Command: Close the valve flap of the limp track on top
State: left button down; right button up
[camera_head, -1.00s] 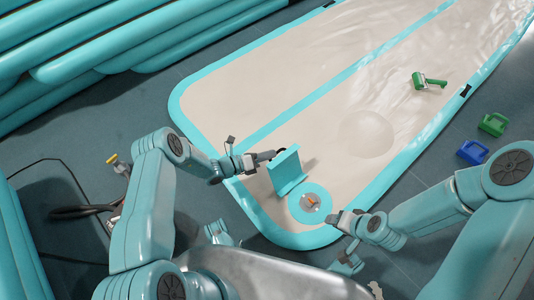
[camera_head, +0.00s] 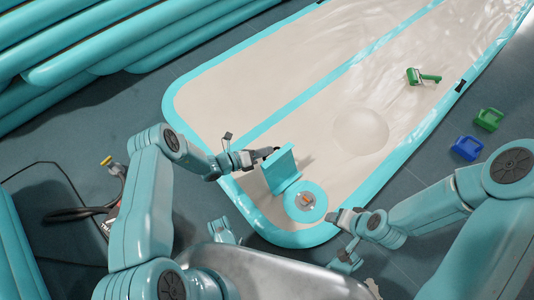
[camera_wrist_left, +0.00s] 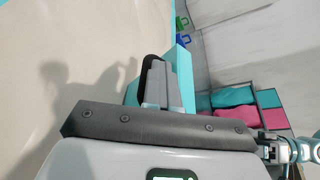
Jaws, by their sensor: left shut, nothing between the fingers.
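The limp track (camera_head: 225,100) is a cream sheet with teal borders, lying flat but wrinkled. At its near end a round teal valve (camera_head: 305,201) shows an orange piece in its clear middle. The teal valve flap (camera_head: 282,168) stands up beside the valve, open. My left gripper (camera_head: 268,152) is shut and empty at the flap's upper left side; I cannot tell whether it touches. In the left wrist view its fingers (camera_wrist_left: 155,82) are together, with the teal flap (camera_wrist_left: 183,82) just behind them. My right gripper (camera_head: 336,216) is right of the valve; its jaws are too small to read.
Teal inflated tubes (camera_head: 110,45) are stacked at upper left. A pump-like tool with a black hose (camera_head: 85,212) lies at left.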

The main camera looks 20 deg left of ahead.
pick_arm(q)
jog(key=c, duration=1.3)
grip_release()
jog(key=shift+s+d+f, duration=0.25)
jog(key=shift+s+f, duration=0.35)
jog(key=shift+f, duration=0.1)
jog(key=shift+c, duration=0.2)
jog(key=shift+o, duration=0.5)
jog(key=shift+w+a+r, duration=0.2)
jog(key=shift+w+r, duration=0.05)
jog(key=shift+r, duration=0.15)
jog(key=shift+o, duration=0.3)
jog(key=shift+w+p+v, duration=0.25)
jog(key=shift+p+v, duration=0.4)
jog(key=shift+v, duration=1.2)
jog(key=shift+w+r+p+v, duration=0.15)
jog(key=shift+p+v, duration=0.25)
jog(key=shift+v, duration=1.4)
jog(key=shift+w+r+p+v, duration=0.1)
jog(key=shift+p+v, duration=0.25)
jog(key=shift+v, duration=1.45)
jog(key=v, duration=0.8)
jog(key=shift+a, duration=0.15)
